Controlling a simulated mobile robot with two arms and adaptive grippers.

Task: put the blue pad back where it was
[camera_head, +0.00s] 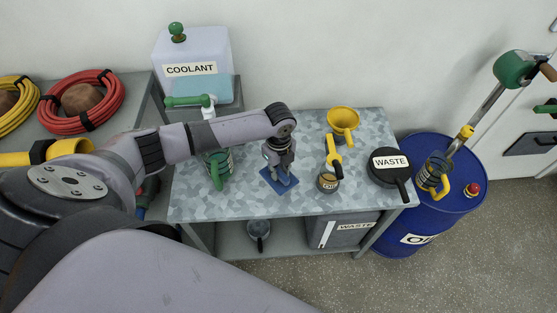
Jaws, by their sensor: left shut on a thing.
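The blue pad (271,183) is a flat dark blue square over the middle front of the grey mottled table top (212,201). My left gripper (281,180) points down at it and is shut on it. The fingers hide part of the pad. I cannot tell whether the pad touches the table or is held just above it. My right gripper is not in view.
A green-handled jug (217,171) stands left of the pad. A yellow funnel (343,120), a yellow-handled cup (328,182) and a black WASTE pan (391,166) are to the right. The coolant tank (205,48) stands behind, a blue drum (449,211) beyond the right end.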

